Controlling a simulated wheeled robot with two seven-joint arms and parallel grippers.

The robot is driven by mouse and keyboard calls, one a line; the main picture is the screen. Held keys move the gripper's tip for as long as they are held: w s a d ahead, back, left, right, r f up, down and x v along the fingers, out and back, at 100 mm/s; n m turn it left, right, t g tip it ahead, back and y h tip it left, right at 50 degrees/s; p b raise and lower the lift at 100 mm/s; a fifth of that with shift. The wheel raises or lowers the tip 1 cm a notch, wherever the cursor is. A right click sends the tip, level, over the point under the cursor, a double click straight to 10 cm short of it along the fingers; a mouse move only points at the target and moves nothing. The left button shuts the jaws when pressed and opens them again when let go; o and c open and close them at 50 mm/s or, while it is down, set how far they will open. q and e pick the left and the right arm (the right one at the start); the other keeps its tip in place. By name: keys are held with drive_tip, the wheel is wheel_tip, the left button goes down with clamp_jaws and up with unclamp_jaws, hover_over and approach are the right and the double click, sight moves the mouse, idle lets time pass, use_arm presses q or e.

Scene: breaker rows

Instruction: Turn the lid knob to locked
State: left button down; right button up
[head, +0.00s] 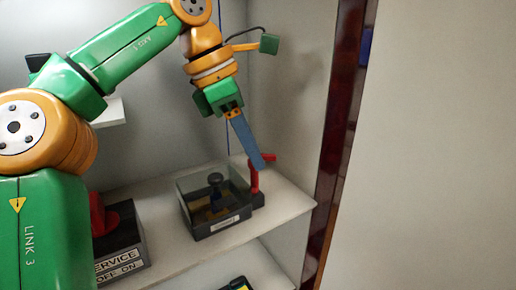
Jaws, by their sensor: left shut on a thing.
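A dark box with a clear lid (196,195) stands on the white shelf, with a pale label on its front whose text is too small to read. A black knob (215,181) stands up from the lid. A red lever (254,178) rises from a small dark base at the right of the box. My left gripper (263,162) reaches down from above, its blue-grey fingers shut on the top of the red lever, to the right of the black knob and apart from it. Which way the black knob is set cannot be told. My right gripper is not in view.
A dark unit marked "SERVICE" and "OFF ON" (120,262), with a red handle (106,215), stands at the left of the shelf, partly behind my arm. A dark and yellow item (237,284) lies on a lower level. A dark red post (338,135) edges the right side.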

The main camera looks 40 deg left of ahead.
use_arm(q)
drive_tip(key=shift+a+r+m+g+h, duration=0.1)
drive_tip(key=shift+m+g+h, duration=0.2)
drive_tip(key=shift+m, duration=0.8)
drive_tip(key=shift+m+g+h, duration=0.1)
drive_tip(key=shift+m+g, duration=0.3)
drive_tip(key=shift+m, duration=0.7)
drive_tip(key=c, duration=0.8)
unclamp_jaws()
drive_tip(key=shift+a, duration=0.1)
drive_tip(key=shift+o, duration=0.6)
drive_tip(key=shift+s+a, duration=0.2)
drive_tip(key=shift+a, duration=0.15)
